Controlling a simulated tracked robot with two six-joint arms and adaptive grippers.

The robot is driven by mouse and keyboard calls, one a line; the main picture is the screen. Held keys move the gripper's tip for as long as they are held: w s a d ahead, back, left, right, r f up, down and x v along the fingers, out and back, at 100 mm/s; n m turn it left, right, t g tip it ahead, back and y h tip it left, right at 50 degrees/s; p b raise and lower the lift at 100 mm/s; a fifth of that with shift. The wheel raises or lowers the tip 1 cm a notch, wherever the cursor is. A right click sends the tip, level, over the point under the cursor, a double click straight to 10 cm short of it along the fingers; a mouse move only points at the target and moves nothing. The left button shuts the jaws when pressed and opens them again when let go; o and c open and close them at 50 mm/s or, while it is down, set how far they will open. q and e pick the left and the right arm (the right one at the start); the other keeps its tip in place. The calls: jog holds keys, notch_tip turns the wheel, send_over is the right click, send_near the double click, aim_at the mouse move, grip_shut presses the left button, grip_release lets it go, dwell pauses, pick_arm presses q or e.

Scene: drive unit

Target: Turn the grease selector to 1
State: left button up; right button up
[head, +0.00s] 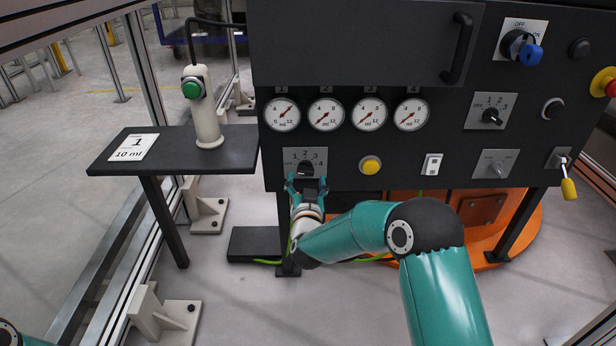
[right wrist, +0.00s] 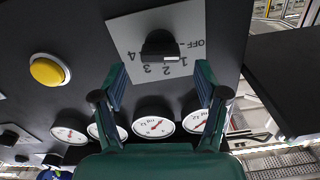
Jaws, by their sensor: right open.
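The selector with a black knob (head: 305,168) sits on a grey plate below the left gauges, partly hidden by my right gripper (head: 306,183). In the right wrist view the plate (right wrist: 125,33) appears upside down, marked OFF, 1, 2, 3 and 4. Its knob (right wrist: 160,44) has a white mark on the side toward the numbers 1 and 2; I cannot tell the exact setting. My right gripper (right wrist: 160,85) is open, its fingers spread to either side in front of the knob, seemingly not touching it. My left gripper is out of view.
Several gauges (head: 326,114) line the panel above. A yellow button (head: 370,166) and a white switch (head: 432,164) are to the right. Another selector (head: 491,115) is higher up. A side table (head: 225,158) holds a "1 / 10 ml" card (head: 134,147) and a green-buttoned dispenser (head: 205,115).

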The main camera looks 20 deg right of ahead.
aim_at(307, 174)
jog(key=shift+b+x, duration=0.35)
jog(key=shift+x, duration=1.7)
jog(key=c, duration=1)
jog(key=shift+d, duration=0.6)
jog(key=shift+c, duration=0.8)
jog(key=shift+a, duration=0.25)
jog(key=shift+a+f, duration=0.1)
jog(key=shift+a, duration=0.05)
